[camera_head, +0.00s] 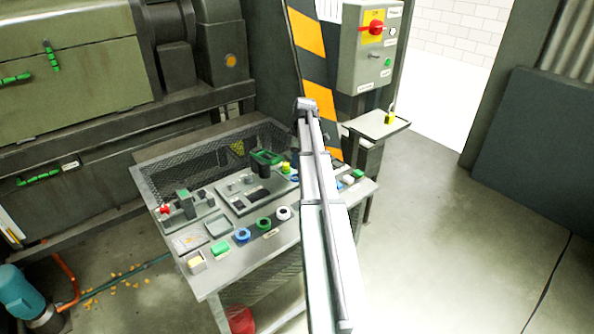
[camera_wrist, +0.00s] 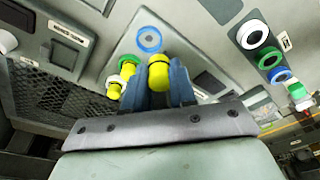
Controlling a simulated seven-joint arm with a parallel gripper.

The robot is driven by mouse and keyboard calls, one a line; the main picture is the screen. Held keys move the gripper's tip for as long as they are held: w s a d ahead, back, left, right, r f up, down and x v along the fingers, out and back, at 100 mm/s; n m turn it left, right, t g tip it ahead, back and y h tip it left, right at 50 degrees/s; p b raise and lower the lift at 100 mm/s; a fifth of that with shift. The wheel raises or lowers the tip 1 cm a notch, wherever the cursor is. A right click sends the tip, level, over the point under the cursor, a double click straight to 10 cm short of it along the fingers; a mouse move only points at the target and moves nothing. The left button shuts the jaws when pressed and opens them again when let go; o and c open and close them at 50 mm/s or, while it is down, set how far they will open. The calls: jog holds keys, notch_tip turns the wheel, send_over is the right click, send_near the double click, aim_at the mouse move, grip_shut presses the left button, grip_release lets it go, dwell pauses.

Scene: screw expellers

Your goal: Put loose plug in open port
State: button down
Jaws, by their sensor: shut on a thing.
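In the wrist view, my gripper (camera_wrist: 158,68) is shut on a yellow cylindrical plug (camera_wrist: 158,74), which sticks out between the two blue-grey fingers. Just beyond its end is an open port with a blue ring (camera_wrist: 149,39) in a grey panel; the plug appears apart from it. To the left, two more yellow plugs stand in a row, one at a green ring (camera_wrist: 128,67) and one at a white ring (camera_wrist: 113,90). In the head view, a yellow plug (camera_head: 286,167) shows on the bench beside my arm. My arm hides the gripper there.
The bench (camera_head: 290,243) also carries blue (camera_head: 242,234), green (camera_head: 263,224) and white (camera_head: 284,213) rings, a red button (camera_head: 164,209) and a green-topped lever (camera_head: 266,157). A control box (camera_head: 365,60) and small side shelf (camera_head: 372,127) stand behind. Open floor lies right.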

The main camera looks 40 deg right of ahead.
jog(key=shift+w+d+f, duration=0.15)
jog(key=shift+w+f, duration=0.05)
jog(key=shift+f, duration=0.6)
jog(key=shift+w+d+f, duration=0.1)
jog(key=shift+w+f, duration=0.05)
jog(key=shift+f, duration=0.6)
jog(key=shift+w+d+f, duration=0.15)
jog(key=shift+w+f, duration=0.05)
jog(key=shift+f, duration=0.6)
jog(key=shift+f, duration=0.75)
dwell(0.4)
